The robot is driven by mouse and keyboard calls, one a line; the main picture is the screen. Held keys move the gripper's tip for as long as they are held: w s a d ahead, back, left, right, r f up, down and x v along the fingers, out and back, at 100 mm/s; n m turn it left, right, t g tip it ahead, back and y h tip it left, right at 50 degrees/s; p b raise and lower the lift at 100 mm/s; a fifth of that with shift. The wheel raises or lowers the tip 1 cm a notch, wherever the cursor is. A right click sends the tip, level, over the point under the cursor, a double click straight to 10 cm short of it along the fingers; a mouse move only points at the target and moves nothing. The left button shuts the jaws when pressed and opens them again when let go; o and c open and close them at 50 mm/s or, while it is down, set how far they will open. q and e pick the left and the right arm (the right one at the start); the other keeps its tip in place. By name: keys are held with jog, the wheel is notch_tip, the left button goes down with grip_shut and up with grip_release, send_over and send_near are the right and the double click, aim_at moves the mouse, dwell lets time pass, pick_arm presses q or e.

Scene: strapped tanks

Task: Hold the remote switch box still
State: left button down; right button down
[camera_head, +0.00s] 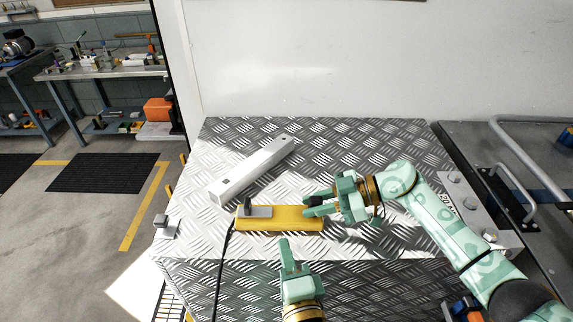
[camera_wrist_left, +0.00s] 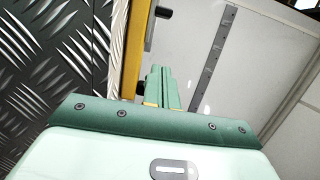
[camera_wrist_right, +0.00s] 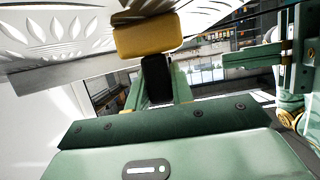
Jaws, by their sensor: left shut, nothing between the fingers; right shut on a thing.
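The remote switch box (camera_head: 280,224) is long and yellow, lying on the tread-plate surface. A grey plate with a black lever (camera_head: 248,205) sits at its left end, and a black cable leaves that end. My right gripper (camera_head: 314,204) is shut on a black part at the box's right end. In the right wrist view that black part (camera_wrist_right: 157,80) stands between the fingers, against the yellow box (camera_wrist_right: 150,37). My left gripper (camera_head: 284,243) is shut and empty, in front of the box. The left wrist view shows its closed fingers (camera_wrist_left: 161,85) beside the yellow box (camera_wrist_left: 134,50).
A long pale metal bar (camera_head: 250,168) lies behind the box on the tread plate (camera_head: 370,140). A small metal bracket (camera_head: 163,227) is at the left edge. Pipe handles (camera_head: 510,185) stand at the right. A white wall rises behind. The black cable (camera_head: 222,270) runs over the front edge.

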jog(key=c, duration=1.1)
grip_release()
pick_arm(q)
notch_tip(320, 180, up, 5)
jog(key=shift+f, duration=0.1)
pick_arm(e)
jog(key=v, duration=1.2)
pick_arm(q)
notch_tip(320, 180, up, 8)
jog(key=p, duration=0.7)
jog(key=shift+p, duration=0.3)
pick_arm(e)
notch_tip(320, 180, up, 8)
